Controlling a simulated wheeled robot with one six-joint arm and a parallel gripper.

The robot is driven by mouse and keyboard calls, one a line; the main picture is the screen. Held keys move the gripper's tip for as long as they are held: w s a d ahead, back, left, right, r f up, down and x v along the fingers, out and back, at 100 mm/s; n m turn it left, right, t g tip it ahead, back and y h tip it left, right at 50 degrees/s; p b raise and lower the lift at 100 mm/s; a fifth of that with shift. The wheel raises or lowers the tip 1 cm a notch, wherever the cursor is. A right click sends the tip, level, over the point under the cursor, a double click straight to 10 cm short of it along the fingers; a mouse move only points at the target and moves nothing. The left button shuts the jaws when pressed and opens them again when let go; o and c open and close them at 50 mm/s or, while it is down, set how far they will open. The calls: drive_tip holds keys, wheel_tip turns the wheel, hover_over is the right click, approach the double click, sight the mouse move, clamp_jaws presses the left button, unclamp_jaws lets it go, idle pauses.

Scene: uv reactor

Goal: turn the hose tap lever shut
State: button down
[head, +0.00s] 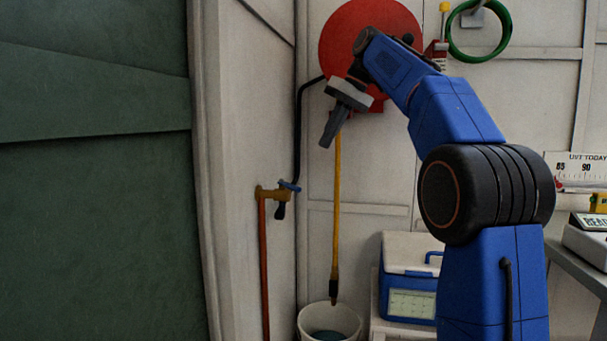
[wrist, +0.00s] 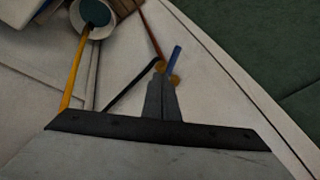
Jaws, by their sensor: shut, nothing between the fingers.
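The brass hose tap (head: 270,194) is on the pale wall at the top of a copper-coloured pipe (head: 264,265). Its blue lever (head: 289,186) is small and slants across the tap's right end in the head view. In the wrist view the blue lever (wrist: 174,59) points up and right, beyond my fingertips, and brass parts show at its lower end. My gripper (head: 327,142) is shut and empty, above and to the right of the tap, pointing down and left, apart from the lever. In the wrist view my gripper (wrist: 160,78) partly covers the tap.
A black hose (head: 298,130) runs from the red reel (head: 365,40) down towards the tap. A blue and white cooler (head: 408,275) stands right. A green door panel (head: 95,170) fills the left.

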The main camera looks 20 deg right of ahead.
approach(290, 186)
wheel_tip(290, 186, down, 3)
drive_tip(key=w+d, duration=0.2)
drive_tip(key=d, duration=0.1)
drive_tip(key=shift+s+a+f, duration=0.15)
drive_tip(key=shift+a+f, duration=0.4)
drive_tip(key=shift+a, duration=0.3)
drive_tip(key=shift+s+a+f, duration=0.15)
drive_tip(key=shift+a+f, duration=0.45)
drive_tip(key=shift+a, duration=0.25)
drive_tip(key=shift+a, duration=0.1)
drive_tip(key=shift+s+a+m, duration=0.15)
drive_tip(key=shift+m, duration=0.25)
